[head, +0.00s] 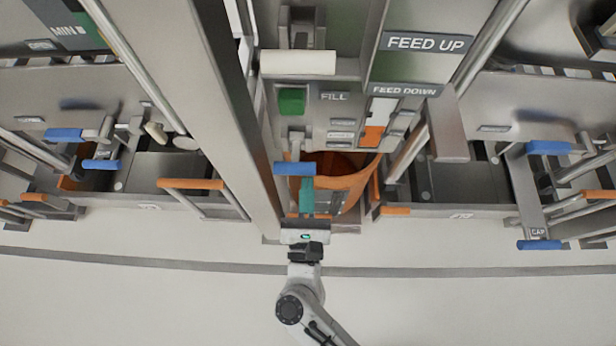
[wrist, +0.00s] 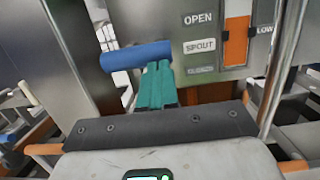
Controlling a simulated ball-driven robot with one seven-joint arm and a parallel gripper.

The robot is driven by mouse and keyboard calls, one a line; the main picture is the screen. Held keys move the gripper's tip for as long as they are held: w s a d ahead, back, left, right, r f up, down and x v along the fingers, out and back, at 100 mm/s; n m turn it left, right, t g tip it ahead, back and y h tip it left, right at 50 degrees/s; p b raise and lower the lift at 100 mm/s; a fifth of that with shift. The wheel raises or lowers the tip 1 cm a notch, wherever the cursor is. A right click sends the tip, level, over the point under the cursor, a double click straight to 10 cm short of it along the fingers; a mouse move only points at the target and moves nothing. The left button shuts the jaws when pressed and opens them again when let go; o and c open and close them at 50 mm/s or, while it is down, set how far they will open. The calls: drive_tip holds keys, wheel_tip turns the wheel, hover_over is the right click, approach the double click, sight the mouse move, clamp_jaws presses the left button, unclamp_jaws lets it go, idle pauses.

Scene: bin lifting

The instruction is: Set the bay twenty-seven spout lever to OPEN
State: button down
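The spout lever has a blue bar handle (head: 295,168), lying roughly level in front of the bay; it is large in the wrist view (wrist: 136,55). Beside it, the panel bears an OPEN label (wrist: 198,19), a SPOUT label (wrist: 200,46) below that, and a lower label too blurred to read. My gripper (head: 307,182) is just below the handle's right part. Its teal fingers (wrist: 155,68) lie together side by side, tips at the handle's lower edge. I cannot tell whether they touch it. Nothing shows between them.
An orange bin (head: 345,190) stands behind my gripper under the panel. A green button (head: 291,101) and FILL label (head: 335,97) are above the lever. A metal post (head: 215,90) rises close left. Neighbouring bays have blue levers (head: 548,147) and orange rails (head: 190,184). The floor in front is clear.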

wheel_tip(320, 180, up, 2)
drive_tip(key=shift+w+r+g+p, duration=0.15)
drive_tip(key=shift+g+p, duration=0.25)
drive_tip(key=shift+p, duration=1)
